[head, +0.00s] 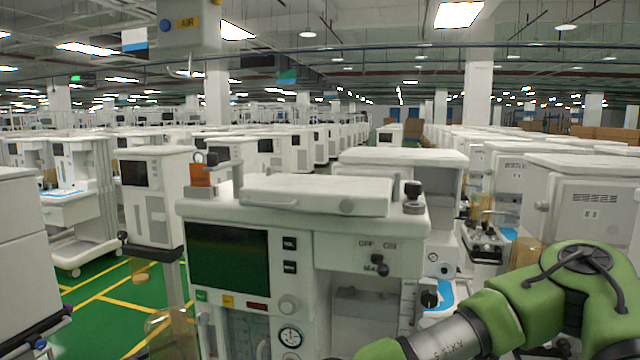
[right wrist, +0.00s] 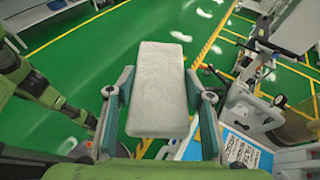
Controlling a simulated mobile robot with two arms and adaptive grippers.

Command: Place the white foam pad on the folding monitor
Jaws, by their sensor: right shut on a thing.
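The white foam pad (right wrist: 158,88) is in the right wrist view, a pale rectangular slab between the two fingers of my right gripper (right wrist: 160,98). The fingers are shut on its sides, and its far end sticks out beyond them above the green floor. In the head view, a flat white slab-like unit (head: 315,194) lies on top of the near anaesthesia cart (head: 400,223); it looks like the folding monitor, folded down. My right arm shows at the lower right of the head view, but its gripper and the pad are out of that picture. My left gripper is in neither view.
The near cart's front has a dark screen (head: 228,258), knobs and a gauge. A black-topped post (head: 413,190) stands at its top right, and an orange box (head: 202,174) at its top left. Other carts crowd both sides. Green floor is open at the left.

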